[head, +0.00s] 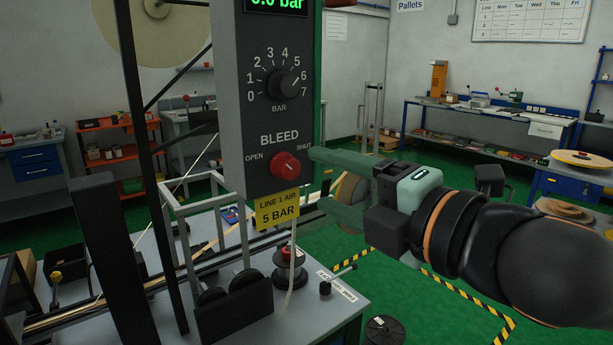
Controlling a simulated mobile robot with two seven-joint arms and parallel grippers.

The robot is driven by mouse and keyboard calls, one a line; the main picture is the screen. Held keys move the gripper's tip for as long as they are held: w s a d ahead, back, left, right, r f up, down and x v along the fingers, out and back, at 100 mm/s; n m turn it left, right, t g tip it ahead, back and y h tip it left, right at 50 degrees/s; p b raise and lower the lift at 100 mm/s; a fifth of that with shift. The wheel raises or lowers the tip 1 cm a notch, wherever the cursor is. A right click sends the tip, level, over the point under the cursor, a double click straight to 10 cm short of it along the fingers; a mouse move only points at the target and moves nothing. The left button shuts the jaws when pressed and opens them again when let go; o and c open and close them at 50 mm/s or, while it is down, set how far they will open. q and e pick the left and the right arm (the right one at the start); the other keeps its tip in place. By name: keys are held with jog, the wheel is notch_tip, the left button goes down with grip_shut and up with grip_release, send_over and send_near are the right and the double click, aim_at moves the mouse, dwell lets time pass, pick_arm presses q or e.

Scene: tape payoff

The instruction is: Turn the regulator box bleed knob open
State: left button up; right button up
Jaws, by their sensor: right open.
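The dark grey regulator box (236,120) stands upright at centre. Its red bleed knob (286,165) sits low on the front, between the OPEN label at left and the SHUT label at right. A small pale mark on the knob appears to lie toward the SHUT side. My right gripper (316,184) is open and comes in from the right. Its fingertips are by the box's right edge, beside the bleed knob and apparently apart from it. My left gripper is out of view.
A yellow tag (277,208) reading LINE 1 AIR 5 BAR hangs under the knob. A grey metal frame (207,235) and a black-and-red stacked part (289,268) stand on the bench below. The display above is partly cut off.

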jog(key=b+v, duration=0.1)
jog(key=v, duration=0.5)
jog(key=shift+b, duration=0.4)
